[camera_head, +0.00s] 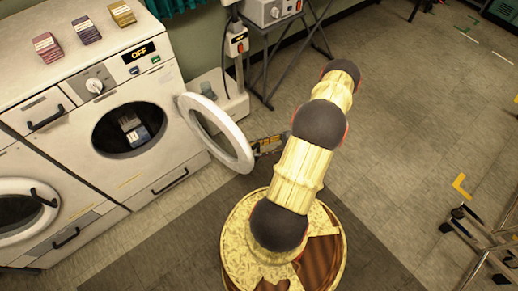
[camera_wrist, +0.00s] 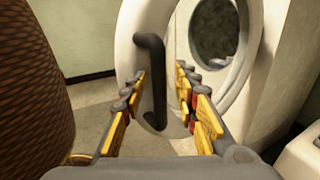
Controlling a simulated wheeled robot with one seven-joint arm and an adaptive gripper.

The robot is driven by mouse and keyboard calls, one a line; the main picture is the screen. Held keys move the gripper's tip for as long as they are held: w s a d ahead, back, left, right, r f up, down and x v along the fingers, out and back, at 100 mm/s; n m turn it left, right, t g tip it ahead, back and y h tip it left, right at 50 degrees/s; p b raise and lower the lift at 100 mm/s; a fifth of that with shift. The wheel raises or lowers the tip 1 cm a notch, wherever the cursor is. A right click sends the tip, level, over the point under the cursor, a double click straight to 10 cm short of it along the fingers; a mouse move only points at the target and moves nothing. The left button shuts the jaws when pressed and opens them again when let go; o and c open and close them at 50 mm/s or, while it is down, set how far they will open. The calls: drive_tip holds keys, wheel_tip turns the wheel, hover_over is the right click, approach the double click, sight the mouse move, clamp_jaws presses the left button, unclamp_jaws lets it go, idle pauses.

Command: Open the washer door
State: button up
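The washer (camera_head: 165,155) stands at the left. Its round white door (camera_head: 239,150) is swung wide open to the right, leaving the dark drum opening (camera_head: 112,140) uncovered, with a greyish item inside. My gripper (camera_head: 268,145) is beside the door's outer face in the head view, partly hidden by my arm. In the wrist view, my gripper (camera_wrist: 160,76) has its fingers apart. The door's black handle (camera_wrist: 152,85) stands upright between them, nearer the left finger. I cannot tell whether either finger touches it. The door's white ring (camera_wrist: 178,60) also shows there.
A second washer (camera_head: 20,205) with its door closed stands at the lower left. Small boxes (camera_head: 86,30) sit on the washer top. A table with a grey device (camera_head: 268,10) is behind the door. A metal-legged rack (camera_head: 490,240) is at right. The floor (camera_head: 400,130) between is clear.

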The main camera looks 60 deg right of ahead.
drive_tip(key=shift+d, duration=0.1)
drive_tip(key=v, duration=1.2)
idle(0.4)
